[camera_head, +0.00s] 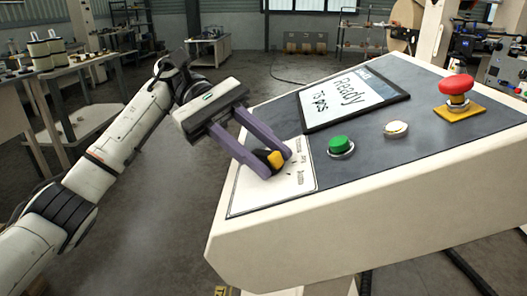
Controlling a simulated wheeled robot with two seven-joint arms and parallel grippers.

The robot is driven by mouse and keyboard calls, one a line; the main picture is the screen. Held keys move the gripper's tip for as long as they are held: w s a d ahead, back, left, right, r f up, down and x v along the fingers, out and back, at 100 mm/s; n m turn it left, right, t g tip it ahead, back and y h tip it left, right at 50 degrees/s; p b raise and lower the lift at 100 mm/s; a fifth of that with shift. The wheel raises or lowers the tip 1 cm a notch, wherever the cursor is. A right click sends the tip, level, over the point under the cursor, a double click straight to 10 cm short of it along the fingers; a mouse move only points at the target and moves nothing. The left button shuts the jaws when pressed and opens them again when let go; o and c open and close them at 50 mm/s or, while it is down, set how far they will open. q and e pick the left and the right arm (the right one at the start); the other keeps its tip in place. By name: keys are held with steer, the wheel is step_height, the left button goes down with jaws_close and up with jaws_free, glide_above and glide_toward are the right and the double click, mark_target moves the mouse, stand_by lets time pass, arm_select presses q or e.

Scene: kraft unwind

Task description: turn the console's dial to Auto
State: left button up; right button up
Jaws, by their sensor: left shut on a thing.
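The console (400,195) stands at the right, with a sloped dark top and a white label plate (249,193) at its left end. The dial (275,158) shows as a black and yellow knob on that plate. My left gripper (276,165) reaches in from the left, and its two purple fingers are shut on the dial, one at each side. The fingers hide part of the plate. Small lettering shows beside the dial, but I cannot read which position the dial points to. My right gripper is not in view.
On the console are a screen (352,97) reading "Ready 75 pcs", a green button (340,146), a white button (396,128) and a red emergency button (456,86) on a yellow base. Benches (75,65) stand at the left. The floor between is clear.

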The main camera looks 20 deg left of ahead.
arm_select(q)
steer(key=o, duration=0.7)
steer(key=p+v, duration=0.1)
steer(key=v, duration=0.7)
steer(key=shift+d+r+p, duration=0.15)
steer(key=shift+p, duration=0.2)
steer(key=shift+f+p+v, duration=0.2)
steer(key=shift+p+v, duration=0.7)
steer(key=shift+v, duration=0.35)
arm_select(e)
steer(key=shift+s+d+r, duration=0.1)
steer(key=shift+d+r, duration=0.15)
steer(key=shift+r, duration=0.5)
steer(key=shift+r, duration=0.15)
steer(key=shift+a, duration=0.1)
